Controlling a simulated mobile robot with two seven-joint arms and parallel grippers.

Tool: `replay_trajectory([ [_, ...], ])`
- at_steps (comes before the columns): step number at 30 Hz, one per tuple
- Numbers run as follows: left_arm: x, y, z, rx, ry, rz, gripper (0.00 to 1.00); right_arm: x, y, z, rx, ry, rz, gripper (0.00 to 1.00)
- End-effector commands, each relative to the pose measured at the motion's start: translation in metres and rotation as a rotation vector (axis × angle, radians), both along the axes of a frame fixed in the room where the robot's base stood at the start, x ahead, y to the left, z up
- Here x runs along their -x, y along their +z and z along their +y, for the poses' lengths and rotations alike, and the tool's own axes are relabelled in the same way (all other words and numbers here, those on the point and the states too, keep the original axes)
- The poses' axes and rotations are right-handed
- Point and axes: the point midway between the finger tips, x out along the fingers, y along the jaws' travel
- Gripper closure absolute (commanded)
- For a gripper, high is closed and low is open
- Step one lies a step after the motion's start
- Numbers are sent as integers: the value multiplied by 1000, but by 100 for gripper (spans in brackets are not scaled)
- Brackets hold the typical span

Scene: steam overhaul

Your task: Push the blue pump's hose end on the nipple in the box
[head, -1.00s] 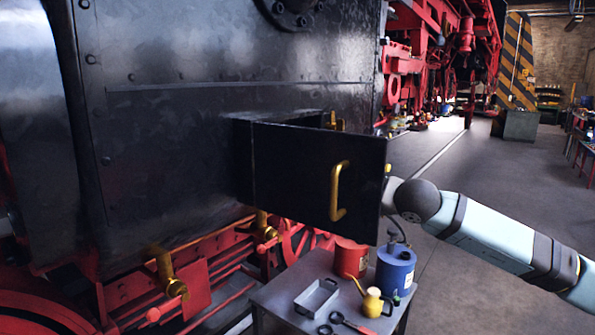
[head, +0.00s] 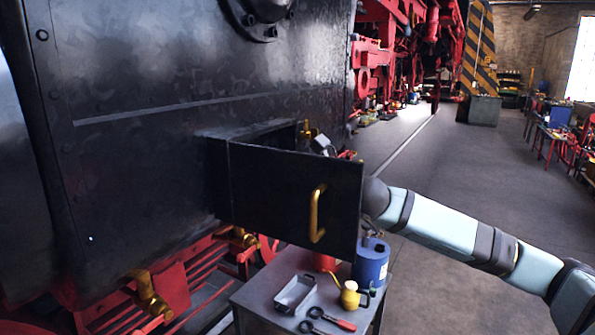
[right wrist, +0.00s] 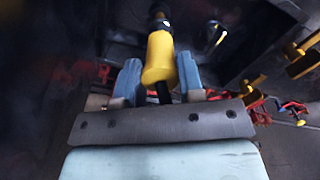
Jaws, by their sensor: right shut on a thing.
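The blue pump (head: 371,262) stands on a grey cart below the box door. Its yellow hose end (right wrist: 160,55) is between the fingers of my right gripper (right wrist: 160,80), with black hose below it. In the head view my right gripper (head: 322,146) is mostly hidden behind the open door, at the box opening. A brass fitting (head: 306,131) shows in the opening of the box (head: 262,131). In the right wrist view a dark, brownish tip lies just beyond the hose end; I cannot tell whether this is the nipple or whether they touch. My left gripper is out of view.
The black door (head: 265,195) with a brass handle (head: 317,213) stands open in front of my right forearm. The cart (head: 250,298) also holds a metal tray (head: 295,294), a yellow oil can (head: 350,296) and a red can (head: 325,262).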

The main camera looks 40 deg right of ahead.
Motion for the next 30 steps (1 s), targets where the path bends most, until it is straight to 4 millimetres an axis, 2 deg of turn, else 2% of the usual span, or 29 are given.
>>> replay_trajectory([
  [4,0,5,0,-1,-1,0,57,-3,1,2,0,1,0,93],
  [17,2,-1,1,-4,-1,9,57,-4,0,2,0,0,-1,93],
  [30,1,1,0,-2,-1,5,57,-14,0,6,-5,2,-2,93],
])
